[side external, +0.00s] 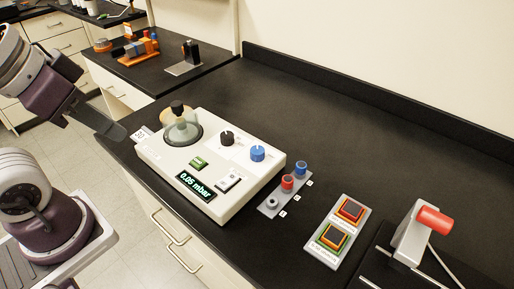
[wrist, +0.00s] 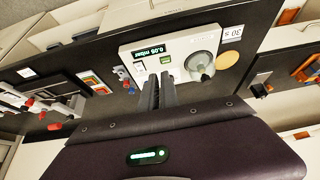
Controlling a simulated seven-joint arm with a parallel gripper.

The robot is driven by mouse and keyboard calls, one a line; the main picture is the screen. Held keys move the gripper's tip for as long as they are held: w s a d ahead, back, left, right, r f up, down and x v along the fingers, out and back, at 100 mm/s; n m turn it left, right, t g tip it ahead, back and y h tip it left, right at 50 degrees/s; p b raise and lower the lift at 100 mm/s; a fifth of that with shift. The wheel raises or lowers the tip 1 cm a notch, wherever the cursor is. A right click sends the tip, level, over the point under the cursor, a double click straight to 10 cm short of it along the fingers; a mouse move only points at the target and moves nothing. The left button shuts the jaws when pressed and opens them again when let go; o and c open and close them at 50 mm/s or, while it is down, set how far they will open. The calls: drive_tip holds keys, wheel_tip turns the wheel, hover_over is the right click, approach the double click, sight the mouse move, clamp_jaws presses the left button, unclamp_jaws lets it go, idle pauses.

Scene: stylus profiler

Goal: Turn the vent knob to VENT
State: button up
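A white vacuum unit (side external: 222,190) stands on the black bench, and it also shows in the wrist view (wrist: 128,52). Its display (side external: 195,186) reads 0.05 mbar. On its top are a black knob (side external: 227,139) with a pale pointer mark and a blue knob (side external: 257,153). The knob labels are too small to read, so I cannot tell which is the vent knob. My gripper (side external: 113,134) is left of the unit, apart from it and empty. In the wrist view its two fingers (wrist: 159,77) look close together and hide part of the unit.
A glass bell jar (side external: 182,128) with a black top stands on the unit's left end. Nearby are a green switch (side external: 198,163), red and blue posts on a plate (side external: 268,208), a two-button box (side external: 326,252) and a red-handled device (side external: 410,235). The bench behind is clear.

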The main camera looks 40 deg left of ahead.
drive_tip(key=o, duration=0.7)
drive_tip(key=shift+n+g, duration=0.5)
drive_tip(key=shift+n, duration=0.4)
drive_tip(key=w, duration=0.1)
drive_tip(key=w+r, duration=0.1)
drive_tip(key=w, duration=0.2)
drive_tip(key=shift+w+d+r, duration=0.25)
drive_tip(key=shift+d+r, duration=0.05)
drive_tip(key=shift+d, duration=0.1)
drive_tip(key=shift+o, duration=0.9)
drive_tip(key=w, duration=0.1)
drive_tip(key=w+n, duration=0.1)
drive_tip(key=w, duration=0.1)
drive_tip(key=w+d+n+g, duration=0.1)
drive_tip(key=w, duration=0.1)
drive_tip(key=shift+w+d+h, duration=0.1)
drive_tip(key=shift+w+h, duration=0.1)
drive_tip(key=shift+h, duration=0.1)
drive_tip(key=n+g, duration=0.4)
drive_tip(key=n, duration=0.3)
hover_over(257, 149)
wheel_tip(257, 149, down, 12)
drive_tip(key=shift+s+r, duration=0.1)
drive_tip(key=shift+r, duration=0.15)
wheel_tip(257, 149, down, 7)
drive_tip(key=shift+r, duration=0.1)
drive_tip(key=shift+f, duration=0.4)
clamp_jaws()
